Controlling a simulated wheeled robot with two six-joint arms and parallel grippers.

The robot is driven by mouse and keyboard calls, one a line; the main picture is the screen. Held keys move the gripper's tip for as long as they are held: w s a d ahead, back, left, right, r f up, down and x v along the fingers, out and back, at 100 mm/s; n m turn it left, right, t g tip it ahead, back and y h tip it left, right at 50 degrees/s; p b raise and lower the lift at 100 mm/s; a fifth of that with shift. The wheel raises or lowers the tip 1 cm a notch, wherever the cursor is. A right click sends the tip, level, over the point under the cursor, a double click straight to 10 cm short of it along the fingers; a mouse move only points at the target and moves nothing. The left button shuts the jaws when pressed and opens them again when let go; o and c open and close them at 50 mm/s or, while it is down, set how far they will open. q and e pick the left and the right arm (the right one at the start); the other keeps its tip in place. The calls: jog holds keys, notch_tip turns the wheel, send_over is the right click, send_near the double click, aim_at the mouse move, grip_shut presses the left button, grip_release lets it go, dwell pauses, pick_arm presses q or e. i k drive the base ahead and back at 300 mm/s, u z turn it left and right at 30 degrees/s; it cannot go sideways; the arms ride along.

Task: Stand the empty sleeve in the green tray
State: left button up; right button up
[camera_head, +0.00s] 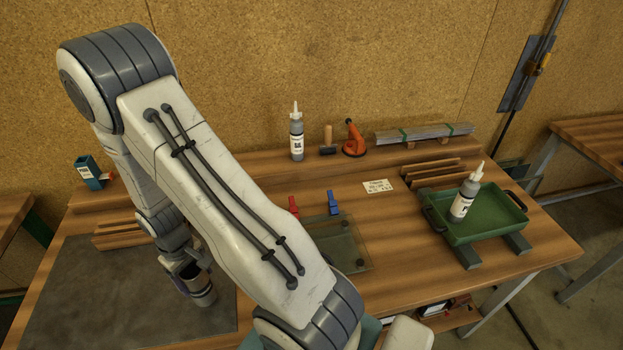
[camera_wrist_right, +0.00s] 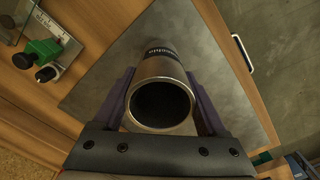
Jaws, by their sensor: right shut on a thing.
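The empty sleeve (camera_wrist_right: 163,68) is a metal-rimmed cylinder with dark lettering; its hollow open end faces the right wrist camera. My right gripper (camera_wrist_right: 160,108) is shut on it, one purple finger on each side. In the head view my right arm reaches across to the left, and the sleeve (camera_head: 203,294) shows below the gripper (camera_head: 190,272) over the dark grey mat; the gap to the mat cannot be judged. The green tray (camera_head: 497,223) stands at the right of the bench on dark supports. A white-labelled bottle (camera_head: 463,203) is at its left side. My left gripper is not in view.
A glass pane (camera_head: 345,245) with red (camera_head: 293,206) and blue (camera_head: 333,203) clamps lies between mat and tray. Behind stand another bottle (camera_head: 296,140), an orange tool (camera_head: 353,140) and bundled strips (camera_head: 424,133). A slotted wooden rack (camera_head: 432,173) is behind the tray. The tray's right half looks clear.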

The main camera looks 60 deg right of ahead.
aim_at(489, 212)
jog(key=z, duration=0.05)
jog(key=k, duration=0.95)
jog(key=z, duration=1.55)
